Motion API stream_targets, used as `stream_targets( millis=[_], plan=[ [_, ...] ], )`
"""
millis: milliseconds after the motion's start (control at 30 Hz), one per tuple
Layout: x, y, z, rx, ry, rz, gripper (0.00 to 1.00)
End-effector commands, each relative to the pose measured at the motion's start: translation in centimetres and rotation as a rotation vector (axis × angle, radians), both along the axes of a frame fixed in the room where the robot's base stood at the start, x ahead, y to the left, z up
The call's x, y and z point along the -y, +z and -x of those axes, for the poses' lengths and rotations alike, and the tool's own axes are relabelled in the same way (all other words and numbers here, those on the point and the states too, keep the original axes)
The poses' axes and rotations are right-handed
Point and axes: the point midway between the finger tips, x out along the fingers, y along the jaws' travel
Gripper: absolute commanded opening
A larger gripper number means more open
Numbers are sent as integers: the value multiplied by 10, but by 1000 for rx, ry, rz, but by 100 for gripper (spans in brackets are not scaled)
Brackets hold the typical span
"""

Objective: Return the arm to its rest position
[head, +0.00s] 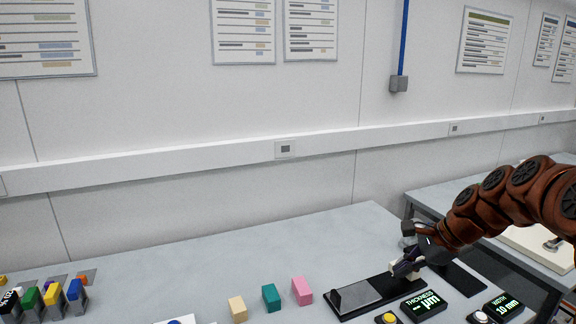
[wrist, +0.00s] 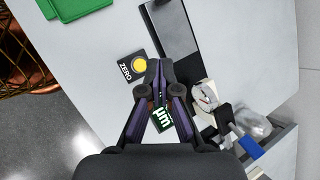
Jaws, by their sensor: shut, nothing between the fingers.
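My gripper (head: 402,268) hangs at the end of my copper-brown arm, which reaches in from the right in the head view. It is over the right end of the dark measuring device with a grey plate (head: 362,296). In the wrist view the two dark fingers of my gripper (wrist: 159,66) meet at their tips and hold nothing. The fingertips appear beside the yellow zero button (wrist: 139,64). The thickness display (wrist: 162,118) shows between the fingers; it also shows in the head view (head: 423,304). Whether the fingertips touch anything below cannot be told.
A pink block (head: 302,291), a teal block (head: 271,297) and a beige block (head: 237,308) stand left of the device. A width display (head: 503,305) sits right. Coloured holders (head: 52,297) stand far left. The back middle of the grey table (head: 220,260) is clear.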

Motion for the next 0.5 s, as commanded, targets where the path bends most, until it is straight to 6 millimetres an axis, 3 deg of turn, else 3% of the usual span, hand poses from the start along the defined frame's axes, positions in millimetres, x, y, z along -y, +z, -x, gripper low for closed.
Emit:
stream_targets(
  millis=[33,200,500],
  plan=[
    [-18,3,15,9,80,34,0],
    [-62,-1,69,28,353,145,0],
    [-101,-16,173,44,808,322,0]
  ],
)
